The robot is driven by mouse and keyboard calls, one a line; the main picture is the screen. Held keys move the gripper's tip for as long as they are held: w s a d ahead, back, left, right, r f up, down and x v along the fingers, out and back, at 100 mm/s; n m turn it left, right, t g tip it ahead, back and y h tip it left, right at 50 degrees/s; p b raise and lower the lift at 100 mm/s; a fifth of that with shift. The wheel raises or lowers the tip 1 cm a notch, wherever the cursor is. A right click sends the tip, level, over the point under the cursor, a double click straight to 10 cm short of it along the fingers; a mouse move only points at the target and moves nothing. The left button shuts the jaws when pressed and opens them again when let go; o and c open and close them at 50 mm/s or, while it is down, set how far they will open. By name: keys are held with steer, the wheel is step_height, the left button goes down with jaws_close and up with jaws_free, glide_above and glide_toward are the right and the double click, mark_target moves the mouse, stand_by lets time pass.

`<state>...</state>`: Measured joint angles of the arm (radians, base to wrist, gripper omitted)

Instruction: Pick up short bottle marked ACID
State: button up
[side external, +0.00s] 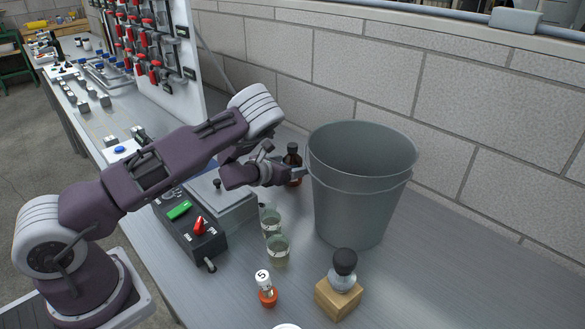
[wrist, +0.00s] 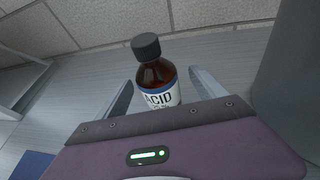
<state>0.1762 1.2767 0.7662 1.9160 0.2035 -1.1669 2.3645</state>
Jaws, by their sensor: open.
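The short ACID bottle (wrist: 157,80) is brown with a black cap and a white and blue label. It stands upright on the metal bench and shows between my fingers in the wrist view. In the side external view the brown bottle (side external: 292,163) stands just behind my gripper (side external: 288,171), left of the grey bin, with its lower part partly hidden by the gripper. My gripper also shows in the wrist view (wrist: 160,86), with one finger on each side of the bottle and gaps between. The fingers are open and hold nothing.
A large grey bin (side external: 350,200) stands right beside my gripper. Two glass beakers (side external: 276,250), an orange-based bottle (side external: 267,290) and a black-topped flask (side external: 343,268) on a wooden block are in front. A control box (side external: 190,228) is left. A block wall (side external: 400,80) runs behind.

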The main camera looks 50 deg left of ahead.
mark_target(298, 162)
steer(key=x, duration=0.5)
steer(key=shift+w+a+f, duration=0.1)
steer(key=shift+w+a, duration=0.05)
steer(key=shift+a, duration=0.05)
jaws_close()
